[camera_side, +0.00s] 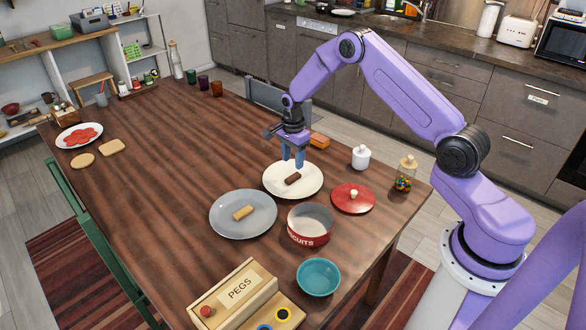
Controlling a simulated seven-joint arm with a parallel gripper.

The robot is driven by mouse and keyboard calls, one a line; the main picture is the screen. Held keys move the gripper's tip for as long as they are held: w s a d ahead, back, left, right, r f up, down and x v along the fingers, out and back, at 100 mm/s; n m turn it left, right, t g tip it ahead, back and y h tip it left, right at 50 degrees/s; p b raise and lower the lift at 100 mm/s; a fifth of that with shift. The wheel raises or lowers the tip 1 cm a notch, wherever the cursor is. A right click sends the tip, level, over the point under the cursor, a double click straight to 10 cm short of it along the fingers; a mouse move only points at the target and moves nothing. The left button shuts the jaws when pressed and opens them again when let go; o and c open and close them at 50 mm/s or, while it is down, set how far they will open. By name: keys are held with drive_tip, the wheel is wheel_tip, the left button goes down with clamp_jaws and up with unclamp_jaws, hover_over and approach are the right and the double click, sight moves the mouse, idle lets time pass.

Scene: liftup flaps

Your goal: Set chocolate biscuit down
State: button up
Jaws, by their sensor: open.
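The chocolate biscuit (292,179) is a small dark brown bar lying on a white plate (311,190) near the middle of the table. My gripper (293,163) points down just above the biscuit, with its blue fingers open. The fingertips are very close to the biscuit; I cannot tell whether they touch it.
A grey plate (228,225) with a tan biscuit (243,212) is at the front left. A red-and-white BISCUITS tin (310,237), its red lid (364,200), a teal bowl (318,279), a white jar (361,159) and a PEGS box (202,312) stand nearby. The table's left middle is clear.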

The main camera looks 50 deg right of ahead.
wheel_tip(320, 180, up, 6)
drive_tip(key=s+a+r+n, duration=0.6)
drive_tip(key=s+a+n, duration=0.2)
drive_tip(key=s+a, duration=0.1)
drive_tip(key=s+a+r+n, duration=0.7)
drive_tip(key=s+a, duration=0.2)
drive_tip(key=s+d+r+n, duration=0.1)
drive_tip(key=s+n, duration=0.7)
drive_tip(key=s, duration=0.3)
drive_tip(key=s+d+r+n, duration=0.1)
drive_tip(key=s+d+n, duration=0.1)
drive_tip(key=s+n, duration=0.6)
drive_tip(key=s, duration=0.3)
drive_tip(key=shift+s+r, duration=0.25)
drive_tip(key=shift+s, duration=0.05)
